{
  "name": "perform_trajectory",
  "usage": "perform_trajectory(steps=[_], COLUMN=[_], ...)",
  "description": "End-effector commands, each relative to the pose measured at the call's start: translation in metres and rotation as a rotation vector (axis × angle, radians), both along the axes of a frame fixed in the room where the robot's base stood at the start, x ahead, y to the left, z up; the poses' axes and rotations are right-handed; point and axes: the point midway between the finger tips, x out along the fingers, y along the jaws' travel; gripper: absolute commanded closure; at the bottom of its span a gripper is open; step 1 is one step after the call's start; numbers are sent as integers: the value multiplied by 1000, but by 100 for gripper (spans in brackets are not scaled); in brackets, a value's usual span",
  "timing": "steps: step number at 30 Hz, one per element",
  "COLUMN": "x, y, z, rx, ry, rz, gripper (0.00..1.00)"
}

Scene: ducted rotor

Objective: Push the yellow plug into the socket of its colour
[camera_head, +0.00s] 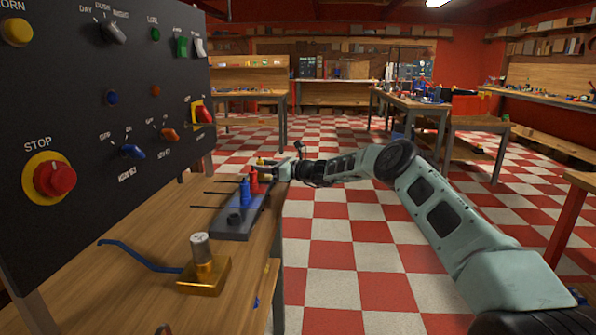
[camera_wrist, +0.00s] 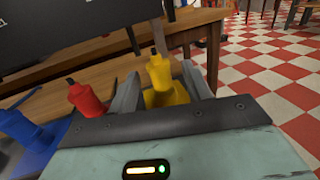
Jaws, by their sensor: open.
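The yellow plug (camera_wrist: 158,72) stands between the two fingers of my gripper (camera_wrist: 161,84) in the wrist view, with a wider yellow part below it. The fingers are apart, one on each side of the plug. How deep the plug sits in the yellow part is hidden by my gripper's body. In the head view my gripper (camera_head: 272,170) is at the far end of the grey socket block (camera_head: 236,232), and only a small bit of the yellow plug (camera_head: 260,161) shows there.
A red plug (camera_wrist: 88,100) and a blue plug (camera_wrist: 30,130) stand left of the yellow one. A black socket (camera_head: 235,217) is at the block's near end. A dark control panel (camera_head: 110,120) rises at left. A brass base with a silver-topped knob (camera_head: 202,262) stands nearer on the bench.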

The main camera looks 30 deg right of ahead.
Motion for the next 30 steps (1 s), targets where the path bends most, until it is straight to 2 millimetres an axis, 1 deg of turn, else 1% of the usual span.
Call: perform_trajectory(steps=[1, 12, 15, 21, 30], x=[-8, -72, -86, -103, -106], y=[-9, -60, -71, -84, -86], z=[0, 1, 0, 0, 0], rx=[1, 1, 1, -2, -1], ry=[2, 1, 1, -1, -1], rz=[-3, -3, -3, -1, 0], gripper=[51, 51, 51, 51, 51])
